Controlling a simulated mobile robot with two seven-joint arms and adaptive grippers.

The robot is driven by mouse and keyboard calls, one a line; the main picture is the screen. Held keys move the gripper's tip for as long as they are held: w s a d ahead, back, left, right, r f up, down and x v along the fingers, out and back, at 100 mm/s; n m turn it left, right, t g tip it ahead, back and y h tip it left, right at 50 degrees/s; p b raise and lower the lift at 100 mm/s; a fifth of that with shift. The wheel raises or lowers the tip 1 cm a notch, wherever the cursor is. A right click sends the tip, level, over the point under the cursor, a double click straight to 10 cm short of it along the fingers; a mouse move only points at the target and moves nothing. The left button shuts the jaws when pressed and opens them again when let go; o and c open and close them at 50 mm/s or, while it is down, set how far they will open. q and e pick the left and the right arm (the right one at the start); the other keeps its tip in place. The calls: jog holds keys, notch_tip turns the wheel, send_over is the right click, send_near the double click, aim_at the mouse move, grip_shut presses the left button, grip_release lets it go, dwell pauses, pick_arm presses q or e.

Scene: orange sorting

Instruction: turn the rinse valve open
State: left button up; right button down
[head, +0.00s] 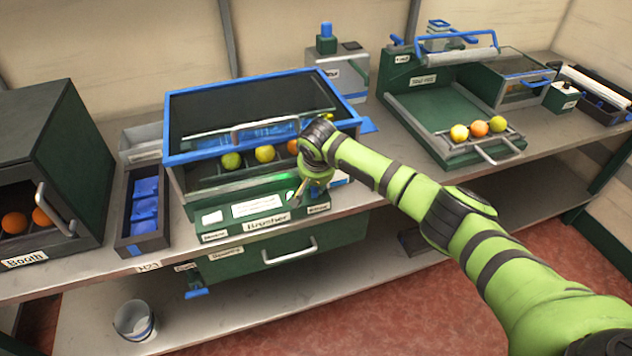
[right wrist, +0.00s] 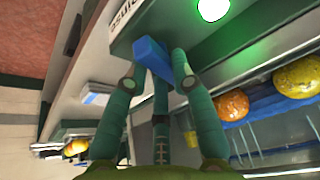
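The rinse valve (right wrist: 153,58) shows in the right wrist view as a blue block-shaped handle under the dark green front of the brusher. My right gripper (right wrist: 155,60) has its green fingers on either side of this handle, and they look closed on it. In the head view the right gripper (head: 303,198) is at the right part of the front panel of the brusher (head: 275,217), and the fingers and the wrist largely hide the valve there. A green light (right wrist: 213,9) glows on the panel close to the fingers. My left gripper is in neither view.
Inside the brusher's blue-rimmed bin (head: 250,82) lie a few fruits. A drawer (head: 270,255) is below it. The booth (head: 60,160) and a dark tray (head: 145,240) of blue pieces stand left. A green tray station (head: 440,115) stands right. A bucket (head: 134,320) sits lower down.

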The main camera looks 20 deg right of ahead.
jog(key=shift+s+r+n+y+p, duration=0.15)
jog(key=shift+n+y+p, duration=0.15)
jog(key=shift+n+p, duration=0.6)
jog(key=shift+w+f+n+y+p, duration=0.2)
jog(key=shift+n+y+p, duration=0.2)
jog(key=shift+n+p, duration=0.35)
jog(key=c, duration=1)
grip_release()
jog(key=shift+c, duration=0.2)
